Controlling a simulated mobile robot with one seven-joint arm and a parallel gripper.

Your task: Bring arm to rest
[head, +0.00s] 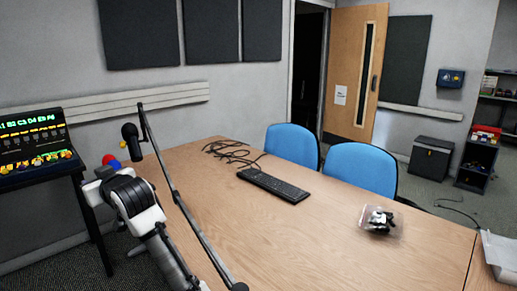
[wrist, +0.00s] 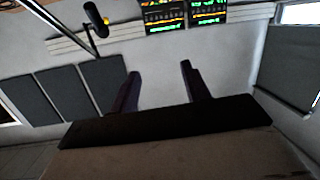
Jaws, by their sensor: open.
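My gripper (wrist: 160,68) shows in the wrist view with its two dark fingers spread apart and nothing between them. It points toward the grey wall, clear of the table. In the head view my white and black arm is folded up at the lower left, beside the table's left edge. The fingers cannot be made out there. A tangled black cable (head: 232,152) lies on the far left part of the wooden table (head: 300,235). A clear bag or tray (head: 380,222) with dark items in it sits at the table's right.
A black keyboard (head: 273,185) lies mid-table. A microphone (head: 130,135) on a long boom stands close to my arm. A lit console (head: 38,150) is at the left. Two blue chairs (head: 292,144) stand behind the table. The near table middle is clear.

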